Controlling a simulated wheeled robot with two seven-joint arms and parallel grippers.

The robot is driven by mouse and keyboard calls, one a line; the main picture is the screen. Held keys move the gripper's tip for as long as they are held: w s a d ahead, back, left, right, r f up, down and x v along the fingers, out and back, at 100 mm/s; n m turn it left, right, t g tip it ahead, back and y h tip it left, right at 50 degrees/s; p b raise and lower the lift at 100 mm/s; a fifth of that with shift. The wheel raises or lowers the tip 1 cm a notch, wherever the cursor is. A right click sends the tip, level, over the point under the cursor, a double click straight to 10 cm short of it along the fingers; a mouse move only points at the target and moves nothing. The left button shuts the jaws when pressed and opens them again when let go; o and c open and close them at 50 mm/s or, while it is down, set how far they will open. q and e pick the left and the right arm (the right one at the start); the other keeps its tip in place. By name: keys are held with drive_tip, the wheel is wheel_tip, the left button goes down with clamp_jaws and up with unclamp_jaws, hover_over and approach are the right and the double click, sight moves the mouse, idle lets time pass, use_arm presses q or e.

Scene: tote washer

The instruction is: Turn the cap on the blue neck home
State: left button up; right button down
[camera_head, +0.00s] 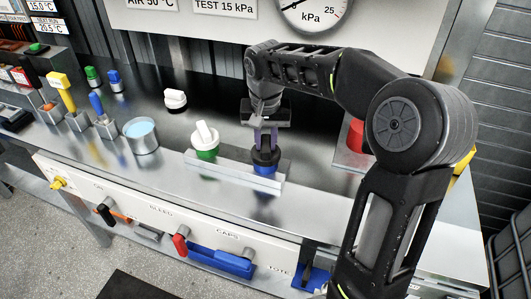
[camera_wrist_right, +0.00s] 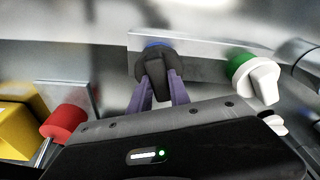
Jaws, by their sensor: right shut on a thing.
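My right gripper (camera_head: 265,139) reaches down from above, its purple fingers shut on a black cap (camera_head: 264,157). The cap sits on the blue neck (camera_head: 264,170), which stands at the right end of a metal rail (camera_head: 222,169). In the right wrist view the fingertips (camera_wrist_right: 157,84) grip the raised grip of the black cap (camera_wrist_right: 158,63), and a sliver of the blue neck (camera_wrist_right: 156,43) shows beyond it. I cannot tell how far the cap is turned. My left gripper is in neither view.
A white cap (camera_head: 206,132) sits on a green neck (camera_head: 206,153) left of my gripper. A loose black-and-white cap (camera_head: 175,99) lies behind. A metal cup (camera_head: 141,135) stands left. A red cylinder (camera_head: 355,134) stands right, near my arm. Knobs and handles line the front panel.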

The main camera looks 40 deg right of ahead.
drive_tip(key=m, duration=0.3)
drive_tip(key=c, duration=1.7)
unclamp_jaws()
drive_tip(key=shift+m+h, duration=0.3)
drive_tip(key=shift+m, duration=0.4)
drive_tip(key=o, duration=0.6)
drive_tip(key=shift+c, duration=0.2)
drive_tip(key=shift+o, duration=0.2)
drive_tip(key=o, duration=0.5)
drive_tip(key=shift+r, duration=0.1)
drive_tip(key=shift+r+p, duration=2.6)
drive_tip(key=shift+r, duration=0.8)
